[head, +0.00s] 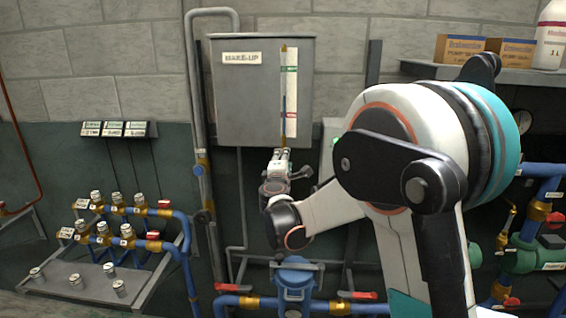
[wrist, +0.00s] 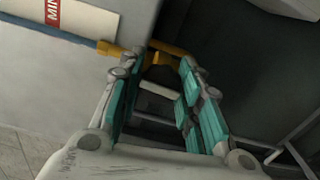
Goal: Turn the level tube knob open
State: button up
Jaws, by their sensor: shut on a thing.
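The grey MAKE-UP tank (head: 230,95) hangs on the wall with a vertical level tube (head: 284,105) on its front, blue in its lower part. My gripper (head: 281,154) is at the tube's lower end, and its fingers hide the knob in the head view. In the wrist view the blue tube (wrist: 70,38) runs into a brass fitting (wrist: 108,49). A brass level tube knob (wrist: 157,70) sits between the fingertips of my gripper (wrist: 154,72), which is shut on it. The finger contact and the knob's angle are hard to make out.
Several small valves (head: 118,203) on blue pipes stand at the left. A blue housing (head: 295,280) with red-handled pipes is below my gripper. A shelf (head: 440,70) with boxes (head: 460,48) and a white bottle (head: 550,38) is at the upper right.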

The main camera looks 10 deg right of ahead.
jog(key=shift+n, duration=0.5)
jog(key=o, duration=1.1)
jog(key=v, duration=1.2)
